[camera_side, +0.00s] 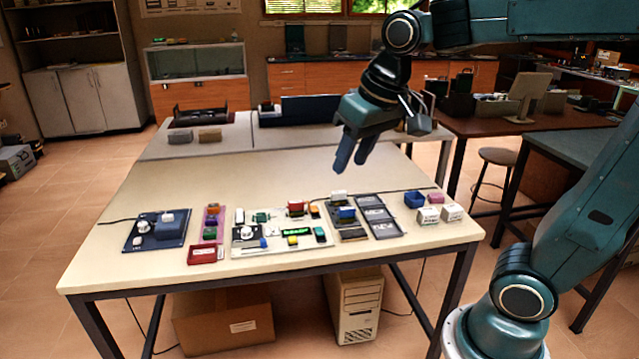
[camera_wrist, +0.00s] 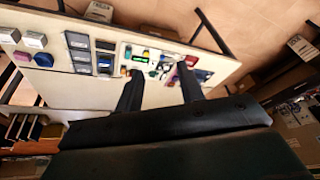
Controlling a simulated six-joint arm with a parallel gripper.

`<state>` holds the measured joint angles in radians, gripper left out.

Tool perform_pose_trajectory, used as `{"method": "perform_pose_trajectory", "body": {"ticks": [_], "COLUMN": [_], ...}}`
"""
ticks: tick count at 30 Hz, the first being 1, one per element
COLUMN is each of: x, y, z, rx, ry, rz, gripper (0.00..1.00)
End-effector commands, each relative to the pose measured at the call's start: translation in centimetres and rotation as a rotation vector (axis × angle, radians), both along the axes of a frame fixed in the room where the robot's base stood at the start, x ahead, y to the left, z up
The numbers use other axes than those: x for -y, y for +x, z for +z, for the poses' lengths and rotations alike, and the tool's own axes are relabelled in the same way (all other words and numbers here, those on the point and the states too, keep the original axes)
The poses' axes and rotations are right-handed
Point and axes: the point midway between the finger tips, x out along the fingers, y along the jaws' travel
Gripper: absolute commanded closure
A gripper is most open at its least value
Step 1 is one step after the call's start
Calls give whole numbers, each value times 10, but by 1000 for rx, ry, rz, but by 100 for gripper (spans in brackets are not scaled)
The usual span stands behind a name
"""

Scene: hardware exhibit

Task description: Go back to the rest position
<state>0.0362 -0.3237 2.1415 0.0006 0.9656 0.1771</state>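My gripper (camera_side: 351,166) hangs in the air above the middle-right of the cream table (camera_side: 180,275), well clear of everything on it. In the wrist view its two dark fingers stand apart with a gap between them (camera_wrist: 159,74), and nothing is held. Beyond the fingers lie the white panel (camera_wrist: 143,52) and other parts on the table.
On the table are a blue panel with a knob (camera_side: 141,240), a pink strip (camera_side: 214,212), a red tray (camera_side: 206,254), grey slots (camera_side: 377,215), a blue bin (camera_side: 414,200) and white boxes (camera_side: 452,211). The table behind them is mostly bare.

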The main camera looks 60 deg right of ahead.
Motion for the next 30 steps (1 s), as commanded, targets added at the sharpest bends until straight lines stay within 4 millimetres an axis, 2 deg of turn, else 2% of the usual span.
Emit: {"method": "perform_pose_trajectory", "body": {"ticks": [1,9,15,21,30], "x": [-2,-7,-10,-11,-11], "y": [-12,-66,-97,-111,-113], "z": [0,-13,-27,-36,-37], "rx": [13,76,113,131,132], "ry": [-5,-39,-62,-74,-76], "rz": [16,110,166,195,199], "gripper": [62,62,62,62,62]}}
